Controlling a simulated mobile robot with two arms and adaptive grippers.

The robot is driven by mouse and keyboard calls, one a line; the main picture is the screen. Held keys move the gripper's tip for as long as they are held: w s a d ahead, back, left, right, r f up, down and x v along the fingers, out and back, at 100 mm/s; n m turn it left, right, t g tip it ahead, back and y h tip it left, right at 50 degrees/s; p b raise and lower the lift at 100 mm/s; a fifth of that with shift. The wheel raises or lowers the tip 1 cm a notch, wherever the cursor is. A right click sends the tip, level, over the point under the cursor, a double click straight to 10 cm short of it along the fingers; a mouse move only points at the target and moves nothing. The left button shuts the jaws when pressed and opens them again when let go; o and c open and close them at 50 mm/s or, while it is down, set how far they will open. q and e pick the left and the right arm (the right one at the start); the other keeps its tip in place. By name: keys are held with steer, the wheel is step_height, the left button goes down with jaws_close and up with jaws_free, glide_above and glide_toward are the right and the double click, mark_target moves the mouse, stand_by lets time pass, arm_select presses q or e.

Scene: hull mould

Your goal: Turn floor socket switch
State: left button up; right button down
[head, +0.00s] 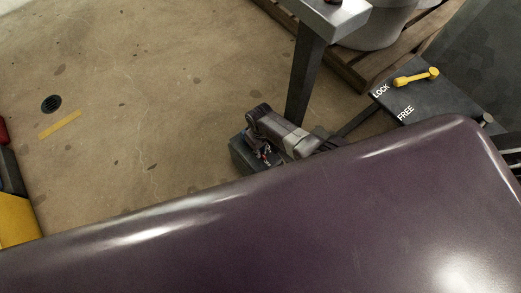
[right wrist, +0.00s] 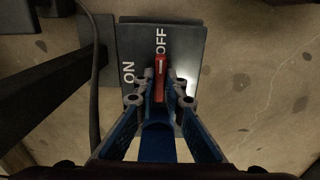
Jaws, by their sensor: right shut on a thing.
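The floor socket (head: 240,158) is a dark box on the concrete floor in the head view, partly hidden by my right arm. In the right wrist view its dark top plate (right wrist: 190,45) carries the white words ON at left and OFF at the top. A red switch lever (right wrist: 160,72) with a white mark lies in line with OFF. My right gripper (right wrist: 160,90) is shut on the lever, with a finger on each side. In the head view the right gripper (head: 264,154) is low over the socket. My left gripper is not in view.
A large glossy purple surface (head: 260,230) fills the foreground. A grey post (head: 306,75) stands just behind the socket. A plate marked LOCK and FREE (head: 420,98) with a yellow handle (head: 415,77) is at right, near a wooden pallet (head: 345,68). Floor at left is mostly clear.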

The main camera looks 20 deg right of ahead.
steer(key=c, duration=2)
jaws_free()
steer(key=shift+r, duration=0.7)
step_height(320, 180, up, 11)
steer(key=shift+f, duration=0.2)
